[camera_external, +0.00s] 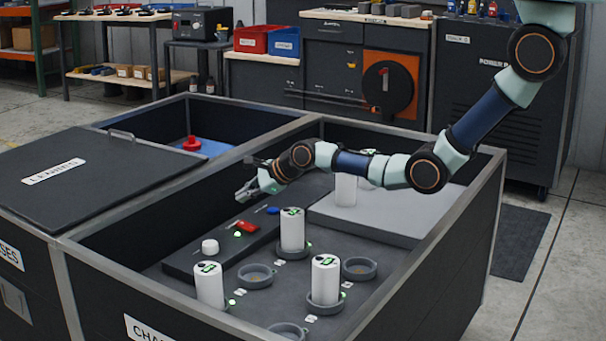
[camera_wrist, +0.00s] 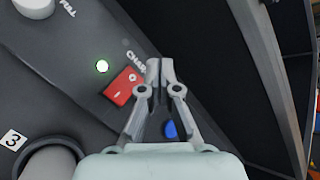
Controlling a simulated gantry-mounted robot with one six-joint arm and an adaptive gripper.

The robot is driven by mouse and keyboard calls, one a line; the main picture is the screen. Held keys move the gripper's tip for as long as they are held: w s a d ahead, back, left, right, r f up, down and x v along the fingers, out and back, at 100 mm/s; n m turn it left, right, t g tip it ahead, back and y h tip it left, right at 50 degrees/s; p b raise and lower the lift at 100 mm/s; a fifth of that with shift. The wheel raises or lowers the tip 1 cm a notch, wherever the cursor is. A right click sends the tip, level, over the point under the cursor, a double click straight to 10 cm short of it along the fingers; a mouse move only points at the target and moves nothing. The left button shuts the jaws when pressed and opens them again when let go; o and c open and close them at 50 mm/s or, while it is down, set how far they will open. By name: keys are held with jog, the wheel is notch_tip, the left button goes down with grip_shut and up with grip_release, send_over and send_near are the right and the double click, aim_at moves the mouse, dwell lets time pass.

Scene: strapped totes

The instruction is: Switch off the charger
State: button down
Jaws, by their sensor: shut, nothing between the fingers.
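The charger's dark control strip (camera_external: 190,262) runs along the left side inside the open tote. Its red rocker switch (camera_external: 246,226) sits near the strip's middle and also shows in the wrist view (camera_wrist: 124,87), with marks on its face. A lit green lamp (camera_external: 237,234) is beside the switch; it also glows in the wrist view (camera_wrist: 102,66). My gripper (camera_external: 246,193) is above the strip, near the switch. In the wrist view its fingertips (camera_wrist: 160,66) are together and empty, to the right of the switch. Contact with the switch is not visible.
A white knob (camera_external: 210,247) and a blue button (camera_external: 273,210) flank the switch. White cylinders (camera_external: 292,230) stand in some charger sockets; other sockets (camera_external: 256,276) are empty. Tote walls (camera_external: 445,235) surround the charger. A grey raised slab (camera_external: 385,217) lies at the back right.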

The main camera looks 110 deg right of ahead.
aim_at(244, 224)
notch_tip(244, 224, down, 3)
jog(key=shift+w+d+b, duration=0.1)
jog(key=shift+b, duration=1.05)
jog(key=shift+w+d+f, duration=0.1)
jog(key=shift+d+f, duration=0.05)
jog(key=shift+f, duration=0.75)
jog(key=shift+f, duration=0.4)
jog(key=shift+f, duration=0.35)
dwell(0.4)
jog(key=shift+r+p, duration=0.8)
jog(key=shift+p, duration=0.3)
